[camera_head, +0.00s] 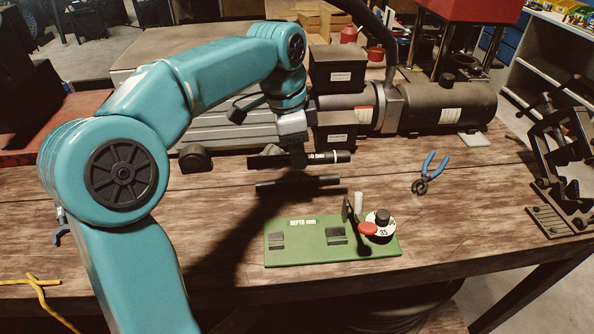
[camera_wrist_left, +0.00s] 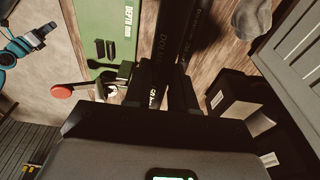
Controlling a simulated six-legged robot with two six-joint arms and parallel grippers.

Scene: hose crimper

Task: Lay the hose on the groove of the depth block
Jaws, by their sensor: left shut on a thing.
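My left gripper (camera_head: 297,157) is shut on a black hose (camera_head: 330,157) with pale lettering, held level above the bench. The hose also shows in the left wrist view (camera_wrist_left: 163,40), running away from my fingers. The green depth block (camera_head: 305,256) lies on the bench in front of the gripper, and it also shows in the left wrist view (camera_wrist_left: 98,15). The hose is apart from the block. My right gripper is out of view.
A second dark bar (camera_head: 315,182) shows between the held hose and the block; I cannot tell its height. Blue-handled pliers (camera_head: 430,172) lie right of the block. The dark crimper machine (camera_head: 440,107) stands behind. A yellow cord (camera_head: 38,290) lies at the left.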

